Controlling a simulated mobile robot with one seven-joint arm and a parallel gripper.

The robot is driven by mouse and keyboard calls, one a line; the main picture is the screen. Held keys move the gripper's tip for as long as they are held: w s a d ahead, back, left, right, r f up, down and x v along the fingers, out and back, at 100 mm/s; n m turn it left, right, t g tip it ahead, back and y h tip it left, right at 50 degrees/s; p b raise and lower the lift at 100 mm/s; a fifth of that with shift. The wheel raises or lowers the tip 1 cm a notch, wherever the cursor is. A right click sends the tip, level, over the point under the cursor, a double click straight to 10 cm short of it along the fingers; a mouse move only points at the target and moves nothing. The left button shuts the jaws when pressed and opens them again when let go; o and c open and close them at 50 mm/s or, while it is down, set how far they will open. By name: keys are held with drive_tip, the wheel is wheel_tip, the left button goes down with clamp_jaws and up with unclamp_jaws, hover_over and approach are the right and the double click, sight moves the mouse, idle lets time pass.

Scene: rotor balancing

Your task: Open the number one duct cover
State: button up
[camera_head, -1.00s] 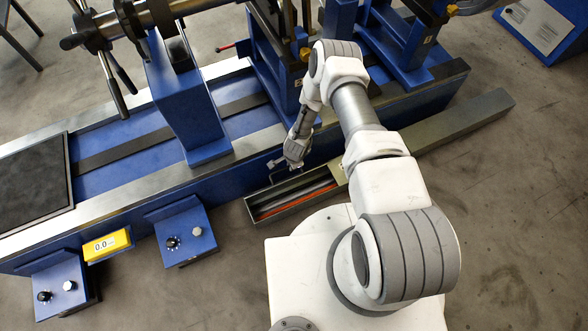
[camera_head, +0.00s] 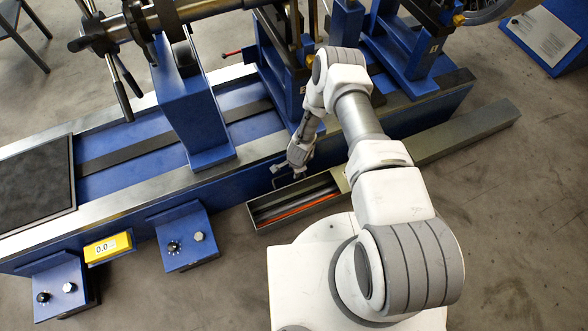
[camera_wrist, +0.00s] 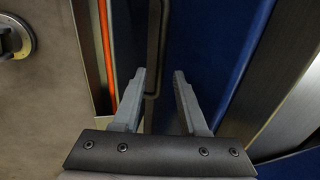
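The metal duct (camera_head: 262,224) lies on the floor along the front of the blue machine bed. Its left section is uncovered, with orange and grey cables inside. The orange cable (camera_wrist: 106,45) and the duct's side wall (camera_wrist: 88,55) also show in the wrist view. A slim dark handle (camera_wrist: 153,45) stands beyond my fingertips, close to the blue bed. The cover itself is hard to make out, seemingly tipped up against the bed. In the head view, my gripper (camera_head: 298,172) hangs over the duct's back edge.
The blue machine bed (camera_head: 150,225) runs behind the duct. A closed grey duct section (camera_head: 465,133) extends right. Two blue control boxes (camera_head: 188,238) (camera_head: 60,287) and a yellow display (camera_head: 108,247) sit along the bed's front. Bare floor (camera_head: 520,220) is free at right.

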drive_tip(key=shift+r, duration=0.1)
drive_tip(key=s+r+p, duration=0.1)
drive_tip(key=r+p, duration=0.2)
drive_tip(key=r, duration=0.5)
drive_tip(key=s+d+r+p, duration=0.1)
drive_tip(key=r+p, duration=0.3)
drive_tip(key=r, duration=0.5)
drive_tip(key=shift+s, duration=0.65)
